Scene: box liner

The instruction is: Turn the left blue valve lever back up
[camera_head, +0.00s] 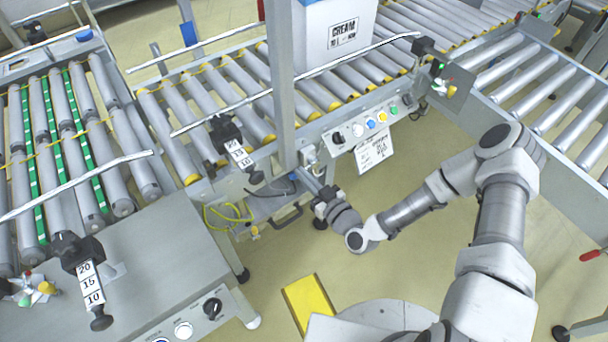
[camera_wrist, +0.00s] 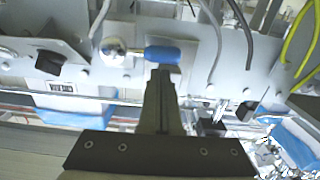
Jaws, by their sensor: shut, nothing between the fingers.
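A blue valve lever (camera_wrist: 163,54) lies about horizontal in the wrist view, its round metal valve body (camera_wrist: 113,51) at its left end on the grey panel. My gripper (camera_wrist: 161,70) is shut and empty, its fingertips at the lever's lower edge in the picture, close to its middle. Whether they touch it I cannot tell. In the head view my gripper (camera_head: 311,183) reaches in beside the grey post, at the conveyor's front frame; the lever is not clear there.
Yellow and grey cables (camera_wrist: 299,45) hang at the right of the wrist view. A black knob (camera_wrist: 48,63) sits on the panel. In the head view, a grey post (camera_head: 282,85) and a control panel (camera_head: 366,125) flank the spot. Open floor lies in front.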

